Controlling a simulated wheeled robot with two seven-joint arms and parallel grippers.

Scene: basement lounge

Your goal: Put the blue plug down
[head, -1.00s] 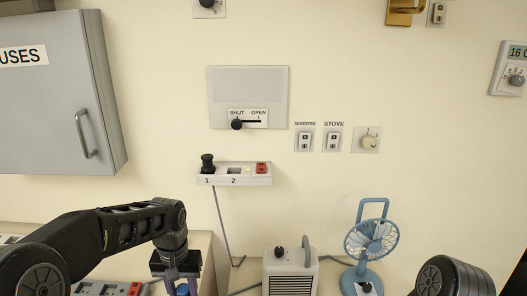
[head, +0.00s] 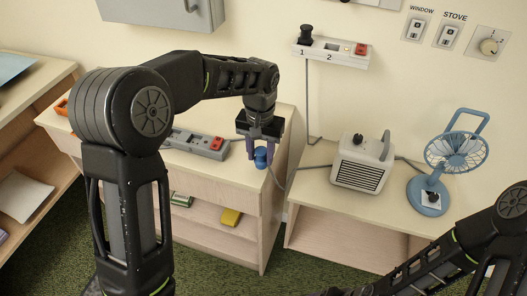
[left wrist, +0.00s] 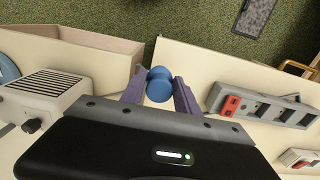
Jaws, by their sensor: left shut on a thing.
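The blue plug (head: 261,158) is held between the purple fingers of my left gripper (head: 262,149), near the right front corner of the left cabinet's top. In the left wrist view the blue plug (left wrist: 159,85) sits between the two fingertips, with cabinet edges and the green carpet beyond it. I cannot tell whether the plug touches the cabinet top. A grey cord runs near the plug. My right arm shows at the lower right of the head view, but its gripper is not visible.
A grey power strip (head: 196,143) with a red switch lies left of the gripper. A heater (head: 363,163) and a blue fan (head: 430,193) stand on the right cabinet. A gap separates the cabinets. A wall socket strip (head: 331,51) holds a black plug.

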